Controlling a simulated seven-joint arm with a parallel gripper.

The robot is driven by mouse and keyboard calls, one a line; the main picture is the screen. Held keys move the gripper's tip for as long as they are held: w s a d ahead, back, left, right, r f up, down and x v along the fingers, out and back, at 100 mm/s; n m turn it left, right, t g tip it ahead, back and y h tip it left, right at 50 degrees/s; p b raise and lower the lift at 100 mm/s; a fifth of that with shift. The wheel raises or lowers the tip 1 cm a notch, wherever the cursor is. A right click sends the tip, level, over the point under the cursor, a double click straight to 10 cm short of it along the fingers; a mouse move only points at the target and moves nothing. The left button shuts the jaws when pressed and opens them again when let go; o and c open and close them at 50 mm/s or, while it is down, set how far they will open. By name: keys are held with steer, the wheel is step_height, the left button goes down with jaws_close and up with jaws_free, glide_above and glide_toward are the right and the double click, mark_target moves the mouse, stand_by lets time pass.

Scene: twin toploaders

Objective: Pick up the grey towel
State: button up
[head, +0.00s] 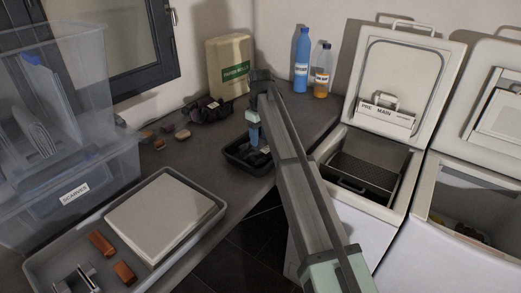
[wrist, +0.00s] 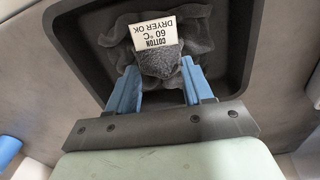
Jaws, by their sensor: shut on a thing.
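The grey towel (wrist: 158,63) shows in the wrist view as a dark grey, crumpled cloth inside a black tray (wrist: 62,52). A white label (wrist: 155,34) on it reads "COTTON 60 °C DRYER OK". My gripper (wrist: 155,82) has its blue fingers on either side of a bunched part of the towel and is shut on it. The rest of the towel spreads behind the fingers in the tray. In the head view my gripper (head: 254,138) points down into the black tray (head: 236,163) on the counter; the towel there is mostly hidden by my arm and the tray wall.
A clear bin (head: 110,155) labelled "SCARVES" and a grey tray (head: 190,240) with a pale slab stand at left. A beige container (head: 230,65), blue bottle (head: 301,60) and clear bottle (head: 322,75) stand behind. An open toploader (head: 345,140) is at right, a second beside it (head: 450,190).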

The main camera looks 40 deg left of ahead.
jaws_close()
steer(key=shift+r, duration=0.1)
